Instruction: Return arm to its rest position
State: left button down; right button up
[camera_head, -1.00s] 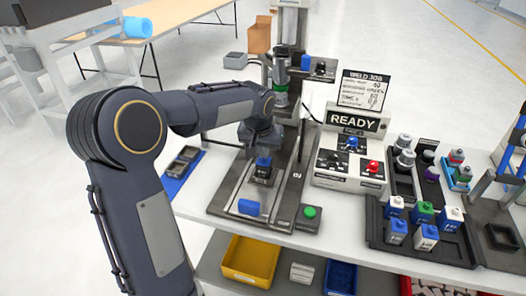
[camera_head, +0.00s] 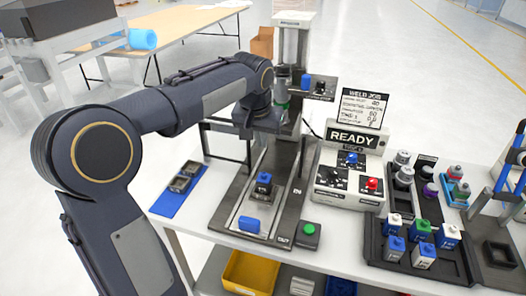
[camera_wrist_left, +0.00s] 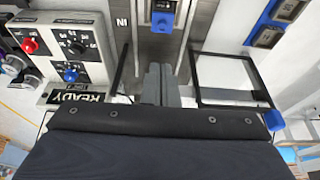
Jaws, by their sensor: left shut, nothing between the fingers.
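My left arm comes in from the left in the head view, its elbow bent and its wrist in front of the weld machine's column (camera_head: 293,60). My left gripper (camera_head: 258,130) points down above the rear of the machine's fixture bed (camera_head: 228,205), mostly hidden by the wrist. In the left wrist view its two fingers (camera_wrist_left: 161,72) are together with nothing between them. A dark block with a blue top (camera_head: 264,183) sits on the bed, apart from the gripper. It also shows in the left wrist view (camera_wrist_left: 163,18). My right gripper is not in view.
The control box (camera_head: 347,186) with its READY sign (camera_head: 354,137) stands right of the bed. A black tray (camera_head: 390,270) of small bottles is further right. A blue mat (camera_head: 170,203) with dark parts lies left. Yellow bin (camera_head: 247,272) is below the table.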

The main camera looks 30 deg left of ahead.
pick_arm(q)
jog(key=shift+v, duration=0.75)
jog(key=s+d+f+h, duration=0.1)
jog(key=s+d+f, duration=0.2)
jog(key=s, duration=0.5)
jog(key=s+d+f+t+h, duration=0.1)
jog(key=s+d+f+h, duration=0.1)
jog(key=s, duration=0.7)
jog(key=s+d+f+m+t+h, duration=0.1)
jog(key=s+d+f, duration=0.4)
jog(key=s, duration=0.4)
jog(key=shift+d+h, duration=0.3)
jog(key=shift+d, duration=0.3)
